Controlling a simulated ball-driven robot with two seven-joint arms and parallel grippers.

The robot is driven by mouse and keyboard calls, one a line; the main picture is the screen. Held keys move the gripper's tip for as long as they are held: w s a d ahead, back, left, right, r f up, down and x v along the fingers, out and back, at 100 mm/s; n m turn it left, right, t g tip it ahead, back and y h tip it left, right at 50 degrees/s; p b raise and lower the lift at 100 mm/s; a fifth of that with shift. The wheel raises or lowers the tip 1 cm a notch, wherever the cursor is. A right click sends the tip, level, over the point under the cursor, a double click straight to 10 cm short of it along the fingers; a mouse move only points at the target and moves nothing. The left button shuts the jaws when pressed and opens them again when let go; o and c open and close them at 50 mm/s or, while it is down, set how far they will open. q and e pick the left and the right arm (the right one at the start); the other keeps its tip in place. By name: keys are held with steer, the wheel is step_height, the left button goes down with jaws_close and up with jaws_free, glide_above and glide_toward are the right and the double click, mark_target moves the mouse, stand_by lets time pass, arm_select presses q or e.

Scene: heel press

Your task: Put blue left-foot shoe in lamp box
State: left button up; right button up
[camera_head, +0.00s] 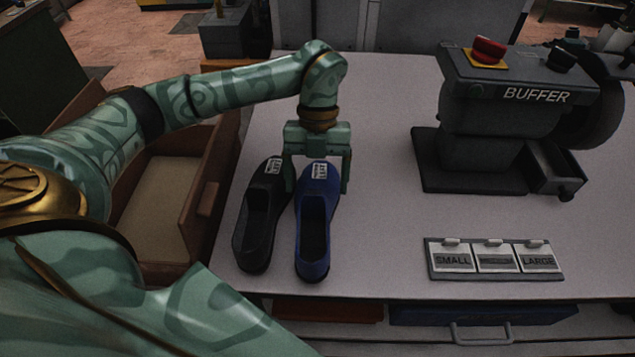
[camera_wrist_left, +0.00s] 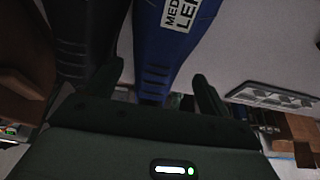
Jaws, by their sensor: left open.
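The blue shoe (camera_head: 314,262) lies on the table beside a black shoe (camera_head: 256,225), toe pointing away. Its white label shows the letters "MED" and "LE" in the left wrist view. My left gripper (camera_head: 317,187) is open at the toe end, one finger on each side of the blue shoe. The left finger is in the narrow gap beside the black shoe. In the left wrist view the blue shoe (camera_wrist_left: 155,65) runs between the two fingers and the black shoe (camera_wrist_left: 75,35) is to the left. No lamp marking is readable on any box. My right gripper is not in view.
An open brown box (camera_head: 205,200) stands left of the table (camera_head: 385,225), its visible floor bare. A grey buffer machine (camera_head: 490,125) with a red button is at the right. A size panel (camera_head: 495,274) lies at the front right. The table's middle is clear.

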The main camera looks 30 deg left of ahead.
mark_target(314, 207)
arm_select(q)
steer(key=x, duration=0.6)
steer(key=shift+s+b, duration=0.25)
steer(key=shift+b, duration=0.05)
steer(key=shift+r, duration=0.1)
steer(key=c, duration=1.1)
